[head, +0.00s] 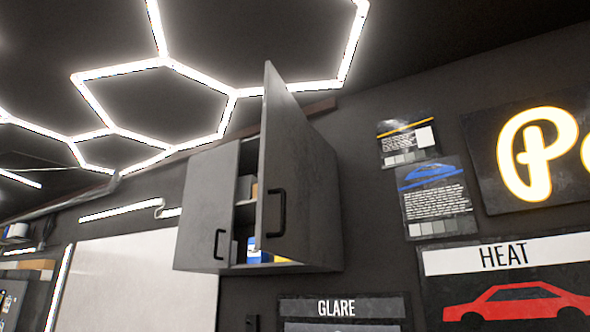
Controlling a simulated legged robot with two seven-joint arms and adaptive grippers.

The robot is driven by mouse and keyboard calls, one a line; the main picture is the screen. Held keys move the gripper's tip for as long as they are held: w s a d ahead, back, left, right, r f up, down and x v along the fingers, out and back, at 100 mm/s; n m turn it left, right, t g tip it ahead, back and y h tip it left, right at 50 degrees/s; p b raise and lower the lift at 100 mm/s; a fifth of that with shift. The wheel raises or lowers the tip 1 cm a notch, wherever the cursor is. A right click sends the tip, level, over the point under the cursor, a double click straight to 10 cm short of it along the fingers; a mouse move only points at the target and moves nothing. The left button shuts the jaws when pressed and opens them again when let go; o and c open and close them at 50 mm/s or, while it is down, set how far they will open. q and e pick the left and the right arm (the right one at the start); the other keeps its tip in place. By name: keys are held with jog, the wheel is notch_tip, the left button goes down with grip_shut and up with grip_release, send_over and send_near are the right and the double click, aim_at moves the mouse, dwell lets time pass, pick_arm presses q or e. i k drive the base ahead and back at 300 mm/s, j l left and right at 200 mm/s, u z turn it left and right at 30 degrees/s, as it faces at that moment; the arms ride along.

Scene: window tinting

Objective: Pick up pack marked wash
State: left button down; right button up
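A grey wall cabinet (322,205) hangs on the dark wall in the middle of the head view. Its right door (282,175) stands open toward me, and its left door (205,210) looks shut or nearly so. In the gap between them a blue pack (254,250) and something yellow (281,259) show on the bottom shelf. A brown item (254,192) shows on a shelf above. The open door hides much of the inside. I cannot read any wash marking on these items. Neither of my grippers is in view.
Posters hang right of the cabinet, among them a HEAT poster (505,285) and a blue car poster (435,200). A GLARE poster (341,308) is below. A white panel (140,280) stands left. The open door juts out from the cabinet.

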aim_at(254, 256)
jog(key=i+j, duration=0.3)
jog(key=i, duration=0.2)
jog(key=i+j, duration=0.25)
jog(key=i, duration=0.2)
